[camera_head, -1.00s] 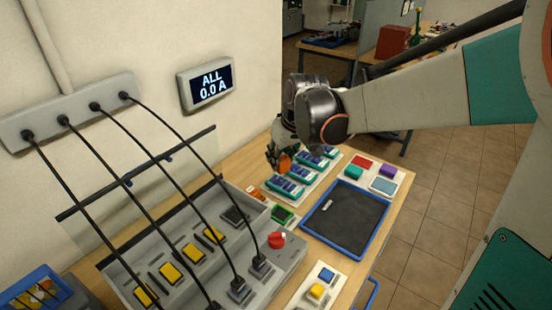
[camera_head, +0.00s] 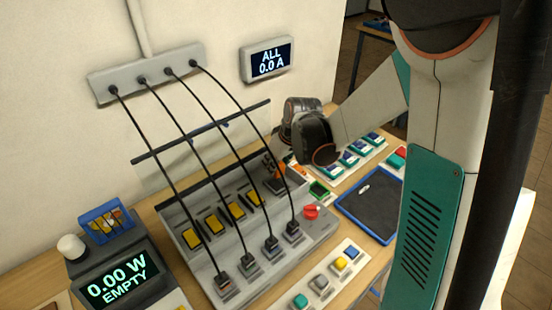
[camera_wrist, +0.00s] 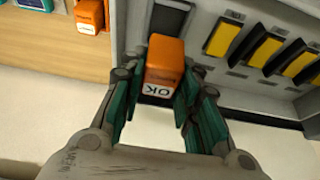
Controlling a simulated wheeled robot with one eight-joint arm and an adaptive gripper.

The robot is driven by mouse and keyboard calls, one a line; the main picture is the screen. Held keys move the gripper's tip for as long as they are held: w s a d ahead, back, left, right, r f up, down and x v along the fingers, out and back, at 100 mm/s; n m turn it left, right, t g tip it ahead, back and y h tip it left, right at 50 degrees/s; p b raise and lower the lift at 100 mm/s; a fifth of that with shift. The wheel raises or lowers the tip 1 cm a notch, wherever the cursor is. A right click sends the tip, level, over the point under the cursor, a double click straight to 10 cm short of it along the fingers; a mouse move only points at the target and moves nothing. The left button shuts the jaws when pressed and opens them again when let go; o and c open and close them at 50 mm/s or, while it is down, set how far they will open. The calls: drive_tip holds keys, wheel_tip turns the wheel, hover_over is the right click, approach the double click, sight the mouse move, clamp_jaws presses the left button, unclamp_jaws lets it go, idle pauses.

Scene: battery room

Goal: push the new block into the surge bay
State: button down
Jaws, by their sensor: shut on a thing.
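My gripper (camera_wrist: 160,100) is shut on an orange block (camera_wrist: 165,62) with a white OK label on its near end. In the head view my gripper (camera_head: 277,170) and part of the orange block (camera_head: 279,174) are at the far right end of the grey rack (camera_head: 190,238). A dark, open bay (camera_head: 274,187) lies there, beside several bays with yellow blocks (camera_head: 236,210). In the wrist view the dark bay (camera_wrist: 168,20) shows just beyond the block. Whether the block touches the bay is unclear.
Black cables (camera_head: 215,130) run from the wall strip to plugs on the rack's front. A red knob (camera_head: 312,211) stands near its right end. A blue-edged dark tray (camera_head: 370,205) and teal modules (camera_head: 350,158) lie to the right. Another orange block (camera_wrist: 88,16) sits left in the wrist view.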

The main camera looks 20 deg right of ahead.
sight(281, 167)
drive_tip(key=shift+f+b, duration=1.6)
drive_tip(key=shift+f, duration=0.95)
drive_tip(key=shift+f+b, duration=0.45)
drive_tip(key=shift+b, duration=0.2)
drive_tip(key=c, duration=1.5)
unclamp_jaws()
drive_tip(key=shift+r, duration=0.15)
drive_tip(key=shift+p+v, duration=3.6)
drive_tip(key=shift+v, duration=1.7)
drive_tip(key=shift+s+d, duration=0.1)
drive_tip(key=shift+s, duration=0.05)
